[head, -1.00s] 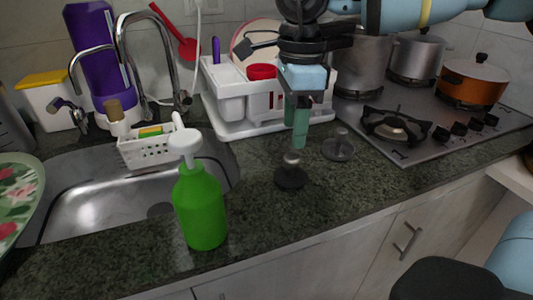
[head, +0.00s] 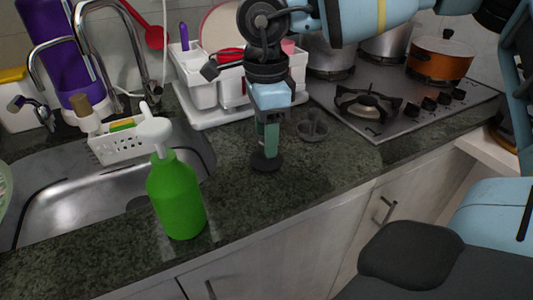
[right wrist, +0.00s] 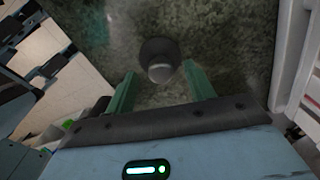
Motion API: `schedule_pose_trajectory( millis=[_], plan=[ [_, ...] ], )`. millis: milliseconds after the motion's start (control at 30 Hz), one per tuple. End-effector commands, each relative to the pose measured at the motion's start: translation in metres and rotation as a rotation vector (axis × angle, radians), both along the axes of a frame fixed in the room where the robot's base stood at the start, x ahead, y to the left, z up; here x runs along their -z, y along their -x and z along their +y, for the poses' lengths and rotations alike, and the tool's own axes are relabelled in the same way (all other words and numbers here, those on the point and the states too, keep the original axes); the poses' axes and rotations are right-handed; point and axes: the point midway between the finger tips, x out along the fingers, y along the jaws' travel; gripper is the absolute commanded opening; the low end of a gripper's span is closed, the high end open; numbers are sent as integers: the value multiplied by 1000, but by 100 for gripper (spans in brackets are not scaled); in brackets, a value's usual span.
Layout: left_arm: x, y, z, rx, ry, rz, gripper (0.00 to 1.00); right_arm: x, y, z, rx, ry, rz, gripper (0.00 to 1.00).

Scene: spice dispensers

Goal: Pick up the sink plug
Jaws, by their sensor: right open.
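A sink plug (head: 265,163) with a dark round base stands on the dark stone counter, right of the green bottle. In the right wrist view its metallic knob (right wrist: 160,70) shows from above, with the dark base beyond it. My right gripper (head: 268,148) points down over this plug, with its green fingers hiding the knob in the head view. The right wrist view shows the fingers (right wrist: 159,78) apart, one on each side of the knob, with gaps visible. A second, similar dark plug-like piece (head: 313,129) stands just behind to the right. My left gripper is not in view.
A green pump bottle (head: 177,198) stands left, beside the metal sink (head: 70,200). A white dish rack (head: 215,115) is behind my right gripper. The stove (head: 400,105) with pots is at the right. The counter's front strip is clear.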

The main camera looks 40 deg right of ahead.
Motion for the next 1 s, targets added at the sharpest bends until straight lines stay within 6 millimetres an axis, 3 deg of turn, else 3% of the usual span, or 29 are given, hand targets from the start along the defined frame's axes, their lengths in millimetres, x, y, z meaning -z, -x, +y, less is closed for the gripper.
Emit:
schedule_pose_trajectory(
  millis=[200, 433, 800, 1000],
  plan=[
    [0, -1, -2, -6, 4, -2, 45, 21, 0, 0, 1, 0, 1, 54],
    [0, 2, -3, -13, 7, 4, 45, 22, 0, 0, 2, 0, -1, 54],
    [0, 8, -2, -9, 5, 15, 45, 21, 0, 0, 2, 0, -1, 6],
    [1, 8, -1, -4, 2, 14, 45, 21, 0, 0, 2, 0, -2, 5]
  ],
)
